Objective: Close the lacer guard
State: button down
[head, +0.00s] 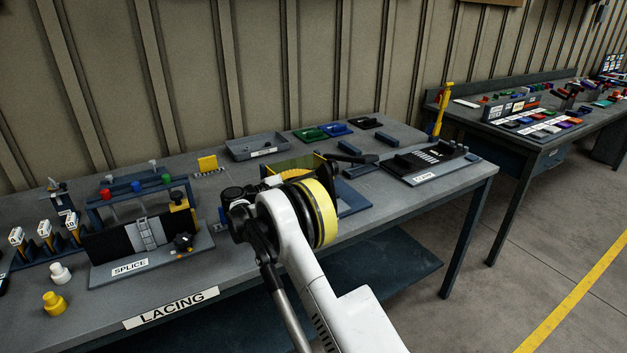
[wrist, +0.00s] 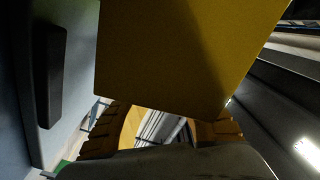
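The lacer guard (head: 297,162) looks like a yellow panel on a blue-based unit at the middle of the bench in the head view. My arm hides much of that unit. In the wrist view a broad yellow panel (wrist: 180,55), seemingly the guard, fills the upper middle, very close to the camera. My gripper (wrist: 160,125) shows at the bottom of the wrist view, with ridged tan finger parts left and right of a gap. The panel covers the fingertips, so I cannot tell whether they touch it. In the head view my gripper is hidden behind my arm.
The splice fixture (head: 150,237) stands on the bench left of my arm. A black-topped board (head: 428,163) is to the right. A yellow post (head: 441,108) stands at the back right. The floor to the right is clear.

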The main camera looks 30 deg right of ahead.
jog(key=c, duration=1.5)
grip_release()
notch_tip(320, 180, up, 10)
jog(key=shift+r, duration=0.1)
jog(key=shift+c, duration=0.5)
